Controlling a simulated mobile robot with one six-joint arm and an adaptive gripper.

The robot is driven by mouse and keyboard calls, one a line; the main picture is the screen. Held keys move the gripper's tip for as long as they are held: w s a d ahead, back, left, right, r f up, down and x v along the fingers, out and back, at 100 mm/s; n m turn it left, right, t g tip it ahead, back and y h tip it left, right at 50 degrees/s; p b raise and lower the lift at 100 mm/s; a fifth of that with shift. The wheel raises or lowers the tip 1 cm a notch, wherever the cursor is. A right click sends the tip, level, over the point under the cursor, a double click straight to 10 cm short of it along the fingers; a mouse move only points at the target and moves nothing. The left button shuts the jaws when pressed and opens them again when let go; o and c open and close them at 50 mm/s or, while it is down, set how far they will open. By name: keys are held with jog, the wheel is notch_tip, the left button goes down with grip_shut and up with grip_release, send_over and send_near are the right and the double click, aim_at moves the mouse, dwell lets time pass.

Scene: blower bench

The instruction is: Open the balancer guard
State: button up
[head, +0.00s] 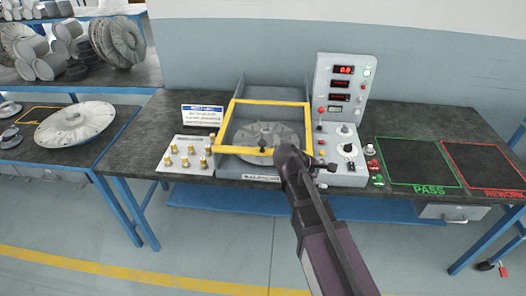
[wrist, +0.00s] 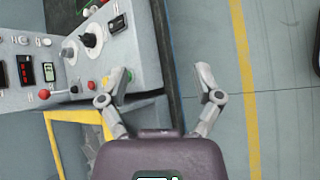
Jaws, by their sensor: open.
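The balancer guard (head: 222,125) is a yellow frame over the balancer at the middle of the bench. It appears down over a grey disc rotor (head: 262,133), with a dark knob (head: 262,147) on its front bar. Part of the yellow frame also shows at the lower left of the wrist view (wrist: 62,117). My gripper (wrist: 162,84) is open and empty, its fingers apart in front of the control box's front edge. In the head view my wrist hides the guard's front right corner and most of my fingers. I see no contact with the guard.
The control box (head: 340,115) with displays, knobs and buttons stands right of the guard. A brass-weight tray (head: 188,160) and a small sign (head: 202,115) are to its left. Green PASS (head: 420,165) and red REWORK (head: 487,165) areas are empty.

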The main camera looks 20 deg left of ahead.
jog(key=a+n+t+h+b, duration=0.1)
jog(key=a+n+t+b, duration=0.5)
jog(key=a, duration=0.9)
jog(key=n+t+y+b, duration=0.1)
jog(key=n+t+b, duration=0.3)
jog(key=n, duration=0.4)
send_near(259, 145)
jog(key=s, duration=0.2)
jog(key=shift+w+a+f+p, duration=0.1)
jog(key=shift+a+p, duration=0.2)
jog(key=shift+a, duration=0.05)
jog(key=shift+w, duration=0.1)
jog(key=x, duration=1.3)
jog(key=shift+w+d, duration=0.1)
jog(key=shift+w, duration=0.3)
grip_shut()
